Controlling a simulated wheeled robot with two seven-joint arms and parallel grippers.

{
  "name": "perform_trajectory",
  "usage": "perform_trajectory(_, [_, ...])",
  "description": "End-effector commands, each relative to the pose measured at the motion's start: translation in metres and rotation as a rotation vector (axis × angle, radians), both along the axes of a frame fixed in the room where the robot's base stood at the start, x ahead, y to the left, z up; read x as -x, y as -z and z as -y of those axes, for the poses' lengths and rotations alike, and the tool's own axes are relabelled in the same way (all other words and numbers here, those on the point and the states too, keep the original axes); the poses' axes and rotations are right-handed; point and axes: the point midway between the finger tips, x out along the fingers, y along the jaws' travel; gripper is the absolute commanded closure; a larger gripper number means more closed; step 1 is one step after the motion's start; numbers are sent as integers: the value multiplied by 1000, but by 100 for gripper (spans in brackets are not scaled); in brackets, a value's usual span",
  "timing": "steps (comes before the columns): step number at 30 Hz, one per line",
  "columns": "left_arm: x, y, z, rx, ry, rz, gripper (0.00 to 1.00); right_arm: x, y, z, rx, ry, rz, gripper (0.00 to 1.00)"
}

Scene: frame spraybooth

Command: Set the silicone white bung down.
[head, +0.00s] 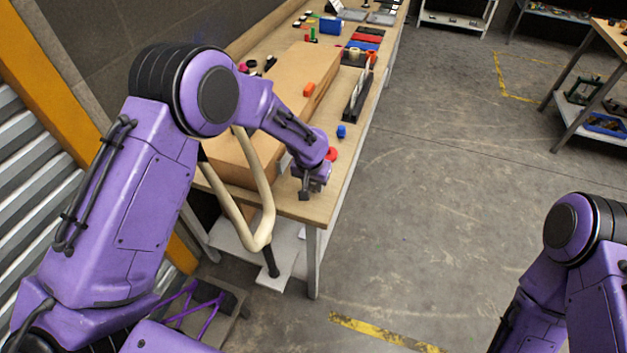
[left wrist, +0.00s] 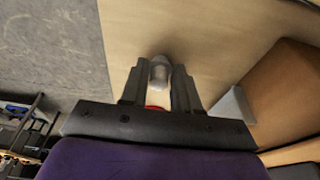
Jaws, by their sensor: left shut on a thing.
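My left gripper (head: 307,192) is over the near end of the long wooden bench (head: 318,212), close to its front corner. In the left wrist view the gripper (left wrist: 160,85) is shut on the white bung (left wrist: 160,70), a pale, greyish rounded piece between the two dark fingers. The bung cannot be made out in the head view. I cannot tell whether it touches the bench top. My right gripper is out of view; only part of my right arm shows.
A red round piece (head: 332,153) and a blue piece (head: 341,131) are on the bench beyond the gripper. A large brown box (head: 237,160) stands to the left, with an orange piece (head: 309,89) on it. A dark rack (head: 355,97) stands farther back.

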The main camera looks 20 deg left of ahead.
Motion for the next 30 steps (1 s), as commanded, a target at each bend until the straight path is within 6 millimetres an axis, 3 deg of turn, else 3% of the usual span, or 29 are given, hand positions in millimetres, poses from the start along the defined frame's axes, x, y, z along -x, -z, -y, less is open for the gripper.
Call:
perform_trajectory(11, [0, 6, 0, 0, -1, -1, 98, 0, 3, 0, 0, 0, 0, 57])
perform_trajectory(12, [0, 5, 0, 0, -1, 0, 56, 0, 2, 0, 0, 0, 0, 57])
perform_trajectory(13, [0, 4, 0, 0, -1, 0, 47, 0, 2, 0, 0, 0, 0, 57])
perform_trajectory(14, [0, 4, 0, 0, -1, 0, 44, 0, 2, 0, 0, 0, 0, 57])
perform_trajectory(23, [0, 1, 0, 1, -1, 1, 44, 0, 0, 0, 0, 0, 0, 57])
perform_trajectory(26, [2, -10, 0, 2, -2, 3, 44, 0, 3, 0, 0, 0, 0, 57])
perform_trajectory(30, [9, -44, 0, 3, -1, 6, 44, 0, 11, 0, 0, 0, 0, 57])
